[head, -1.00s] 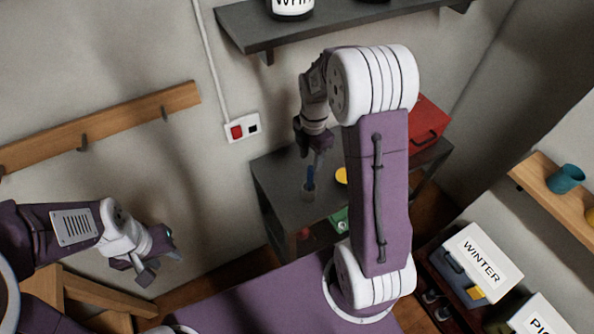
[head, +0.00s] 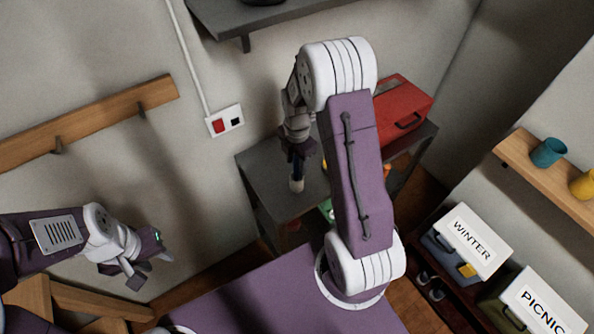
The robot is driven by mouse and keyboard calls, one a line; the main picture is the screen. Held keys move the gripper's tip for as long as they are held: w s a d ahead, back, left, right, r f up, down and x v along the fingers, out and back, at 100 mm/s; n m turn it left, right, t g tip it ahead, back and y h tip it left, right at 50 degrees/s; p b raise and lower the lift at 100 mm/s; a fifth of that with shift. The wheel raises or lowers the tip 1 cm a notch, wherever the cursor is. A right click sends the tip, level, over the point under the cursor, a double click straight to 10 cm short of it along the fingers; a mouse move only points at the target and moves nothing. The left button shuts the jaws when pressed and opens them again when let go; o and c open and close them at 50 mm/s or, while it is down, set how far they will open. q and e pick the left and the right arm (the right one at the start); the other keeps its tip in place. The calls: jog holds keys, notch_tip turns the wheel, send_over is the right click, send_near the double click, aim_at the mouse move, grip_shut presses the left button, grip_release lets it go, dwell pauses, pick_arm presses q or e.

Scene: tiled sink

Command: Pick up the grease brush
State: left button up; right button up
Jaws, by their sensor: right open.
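A small dark-blue upright thing, probably the grease brush (head: 298,171), shows in the head view on the dark workbench (head: 258,172). A pale, cup-like part (head: 296,185) is at its lower end. My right gripper (head: 298,163) points down over it, with its jaws open around or just beside its top; I cannot tell which. The top of the blue thing is hidden by the gripper. My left gripper (head: 148,268) is open and empty at the lower left, well away from the bench.
A red toolbox (head: 402,108) stands on the bench behind my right arm. A dark wall shelf (head: 290,18) hangs above. A wooden hook rail (head: 90,122) is on the left wall. Boxes labelled WINTER (head: 474,240) and PICNIC (head: 540,308) sit at the lower right.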

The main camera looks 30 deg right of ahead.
aim_at(296, 170)
notch_tip(296, 170, down, 4)
jog(key=shift+a+p, duration=0.1)
jog(key=shift+p, duration=0.4)
jog(key=shift+f, duration=0.15)
grip_shut()
jog(key=shift+r, duration=0.4)
notch_tip(296, 170, up, 9)
jog(key=shift+f+b, duration=0.2)
jog(key=shift+b, duration=0.75)
jog(key=shift+r, duration=0.4)
